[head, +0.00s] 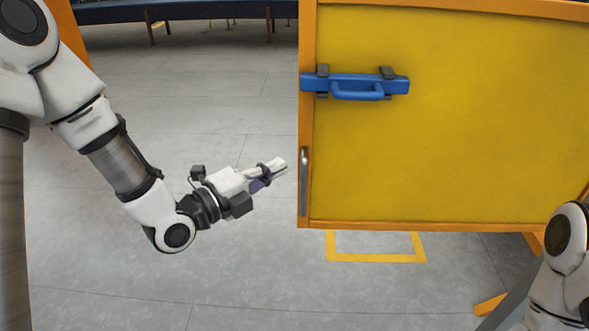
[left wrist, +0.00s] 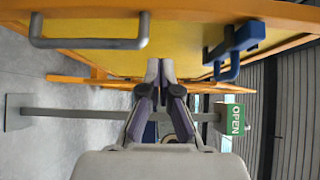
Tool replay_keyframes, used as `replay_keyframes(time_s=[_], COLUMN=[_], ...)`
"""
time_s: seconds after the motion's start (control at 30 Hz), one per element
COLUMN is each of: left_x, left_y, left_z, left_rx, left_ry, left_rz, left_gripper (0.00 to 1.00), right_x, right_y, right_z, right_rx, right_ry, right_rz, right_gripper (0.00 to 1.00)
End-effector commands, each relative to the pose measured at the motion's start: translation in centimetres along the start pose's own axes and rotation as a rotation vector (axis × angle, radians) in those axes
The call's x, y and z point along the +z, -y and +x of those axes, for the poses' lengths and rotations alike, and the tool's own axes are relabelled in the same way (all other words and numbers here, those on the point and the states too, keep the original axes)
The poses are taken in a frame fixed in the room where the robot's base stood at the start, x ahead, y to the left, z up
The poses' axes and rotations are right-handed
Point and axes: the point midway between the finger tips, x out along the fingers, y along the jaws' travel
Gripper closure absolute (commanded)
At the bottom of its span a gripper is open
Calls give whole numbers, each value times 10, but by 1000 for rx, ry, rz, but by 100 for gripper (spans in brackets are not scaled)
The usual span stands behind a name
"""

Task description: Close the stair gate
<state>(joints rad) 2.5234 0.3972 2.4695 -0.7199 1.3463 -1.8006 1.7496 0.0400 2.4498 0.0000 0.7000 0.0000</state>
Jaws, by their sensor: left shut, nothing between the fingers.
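The gate (head: 450,130) is a yellow panel in an orange frame on the right of the head view. Its left edge stands well apart from an orange post (head: 68,32) at the upper left, with open floor between. A blue latch (head: 357,87) sits high on its left side, and a grey metal handle (head: 304,181) is upright on the left edge. My left gripper (head: 281,165) is shut and empty just left of that handle, apart from it. The wrist view shows the handle (left wrist: 90,43) and the latch (left wrist: 235,45) on either side of the shut fingers (left wrist: 160,70). My right gripper is out of view.
A green OPEN sign (left wrist: 234,118) on a grey stand shows in the wrist view. A yellow outlined rectangle (head: 376,258) is marked on the floor below the gate. A dark blue bench-like top (head: 185,10) stands at the back. The floor left of the gate is clear.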

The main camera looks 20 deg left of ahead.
Motion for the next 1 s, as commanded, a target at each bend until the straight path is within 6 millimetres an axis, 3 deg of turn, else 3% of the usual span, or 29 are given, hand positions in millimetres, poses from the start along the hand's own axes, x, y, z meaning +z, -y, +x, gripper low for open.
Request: replay_keyframes(time_s=[0.2, 0.4, 1.0], left_x=[-1, 22, 31], left_y=[-2, -1, 0], left_z=[50, 72, 79], left_rx=[2, -1, 0], left_ry=[-4, 0, -13], left_rz=[8, 0, -2], left_gripper=[100, 100, 100], right_x=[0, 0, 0], right_y=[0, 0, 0], right_z=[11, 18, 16], right_rx=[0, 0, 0], right_ry=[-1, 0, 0], right_rz=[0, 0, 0], right_gripper=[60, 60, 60])
